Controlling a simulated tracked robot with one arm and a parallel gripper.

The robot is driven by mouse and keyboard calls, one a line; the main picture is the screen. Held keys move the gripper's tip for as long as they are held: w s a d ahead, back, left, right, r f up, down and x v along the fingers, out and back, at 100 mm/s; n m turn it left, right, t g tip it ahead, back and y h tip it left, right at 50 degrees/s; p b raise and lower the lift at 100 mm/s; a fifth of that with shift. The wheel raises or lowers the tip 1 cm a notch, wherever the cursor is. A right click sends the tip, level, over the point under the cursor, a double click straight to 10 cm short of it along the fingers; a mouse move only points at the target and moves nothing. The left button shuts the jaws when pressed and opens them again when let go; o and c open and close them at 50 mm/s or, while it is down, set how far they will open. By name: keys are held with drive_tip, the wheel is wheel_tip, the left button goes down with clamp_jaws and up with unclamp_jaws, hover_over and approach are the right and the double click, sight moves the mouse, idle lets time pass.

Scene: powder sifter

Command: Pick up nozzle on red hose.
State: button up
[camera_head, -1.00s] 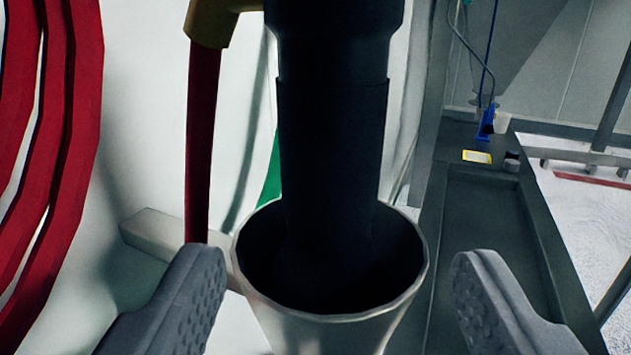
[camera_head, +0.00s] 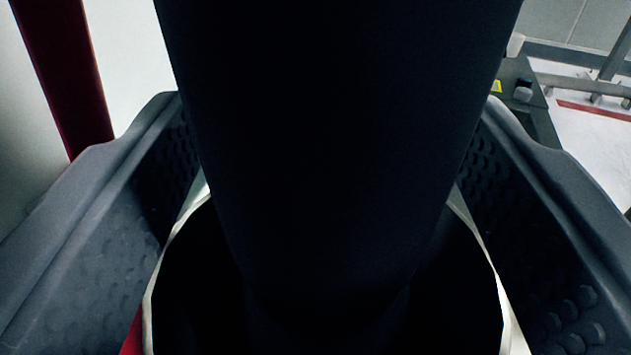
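The nozzle (camera_head: 325,130) is a thick black cylinder that fills the middle of the view. Its lower end stands inside a white, cup-like holder (camera_head: 499,300) with a dark inside. My gripper (camera_head: 332,98) is open, with one grey dimpled finger on each side of the nozzle. The inner faces of both fingers show, and only narrow gaps are seen beside the nozzle. I cannot tell whether either finger touches it. The nozzle's top is out of view.
A pale surface (camera_head: 130,50) lies behind the hose at the left. At the upper right are part of a dark counter (camera_head: 540,122) with a small container (camera_head: 523,91) and metal rails (camera_head: 585,85). The nozzle and fingers hide most else.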

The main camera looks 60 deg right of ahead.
clamp_jaws()
